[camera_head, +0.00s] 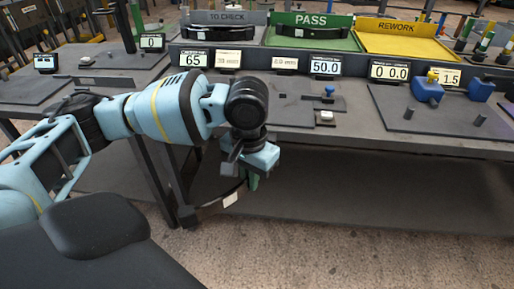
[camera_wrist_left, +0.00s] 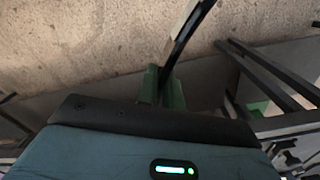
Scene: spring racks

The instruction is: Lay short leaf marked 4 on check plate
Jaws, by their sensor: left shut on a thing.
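My left gripper (camera_head: 252,182) hangs in front of the bench's front edge, below the height of its top. It is shut on a dark, curved leaf (camera_head: 208,209) with a white label (camera_head: 230,199); the mark on the label is too small to read. In the left wrist view the green fingertips (camera_wrist_left: 164,86) pinch the dark leaf (camera_wrist_left: 190,32), which runs up out of the picture. Dark plates lie on the bench, one with a blue knob (camera_head: 329,90); I cannot tell which is the check plate. My right gripper is not in view.
Behind stand a grey TO CHECK tray (camera_head: 224,18) and a green PASS tray (camera_head: 310,20), each with a dark leaf, and a yellow REWORK tray (camera_head: 405,27), seen empty. Displays line the bench. Blue blocks (camera_head: 427,88) and pegs stand at the right.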

